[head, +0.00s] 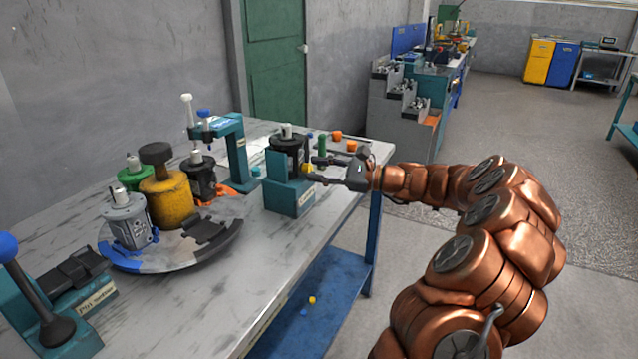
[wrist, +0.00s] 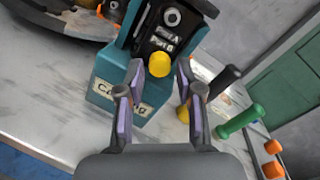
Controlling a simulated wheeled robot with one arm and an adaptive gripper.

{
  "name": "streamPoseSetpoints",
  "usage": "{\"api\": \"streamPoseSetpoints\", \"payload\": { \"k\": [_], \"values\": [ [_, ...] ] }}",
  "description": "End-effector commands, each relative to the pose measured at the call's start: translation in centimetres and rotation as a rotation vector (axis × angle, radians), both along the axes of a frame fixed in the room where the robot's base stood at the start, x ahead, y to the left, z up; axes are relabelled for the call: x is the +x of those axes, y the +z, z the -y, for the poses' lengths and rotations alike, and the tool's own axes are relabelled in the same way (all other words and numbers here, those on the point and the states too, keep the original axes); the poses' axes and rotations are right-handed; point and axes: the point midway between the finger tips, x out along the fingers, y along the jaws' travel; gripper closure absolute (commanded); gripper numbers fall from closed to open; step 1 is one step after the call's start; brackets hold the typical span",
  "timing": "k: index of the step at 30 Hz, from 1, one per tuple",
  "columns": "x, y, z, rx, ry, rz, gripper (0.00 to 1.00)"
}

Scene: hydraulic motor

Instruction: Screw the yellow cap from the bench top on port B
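A black motor (head: 287,153) stands in a teal holder (head: 289,195) on the bench. In the wrist view its face (wrist: 163,35) carries the labels Port A and Port B, with an open round port by Port A. A yellow cap (wrist: 160,64) sits at the Port B label, covering that port; how far it is screwed on cannot be told. It also shows in the head view (head: 307,168). My gripper (wrist: 160,82) is open, its fingertips on either side of the cap's near end with visible gaps. Nothing is held.
A dark-handled tool (wrist: 215,84) with a yellow end, a green cylinder (wrist: 240,120) and orange pieces (wrist: 271,158) lie right of the holder. A round turntable (head: 190,258) bears several motors. A small yellow piece (head: 312,299) lies on the blue lower shelf (head: 325,325).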

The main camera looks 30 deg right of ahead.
Motion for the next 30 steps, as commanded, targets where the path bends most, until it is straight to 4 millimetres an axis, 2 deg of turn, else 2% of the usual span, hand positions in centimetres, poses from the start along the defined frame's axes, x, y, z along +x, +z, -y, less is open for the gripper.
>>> {"api": "streamPoseSetpoints", "payload": {
  "k": [1,9,30],
  "values": [
    [0.02,-0.55,-0.03,-0.026,-0.001,0.028,0.65],
    [0.01,-0.14,-0.10,-0.124,0.000,0.114,0.65],
    [0.26,-0.30,-0.04,-0.128,-0.002,0.112,0.65]
  ]
}}
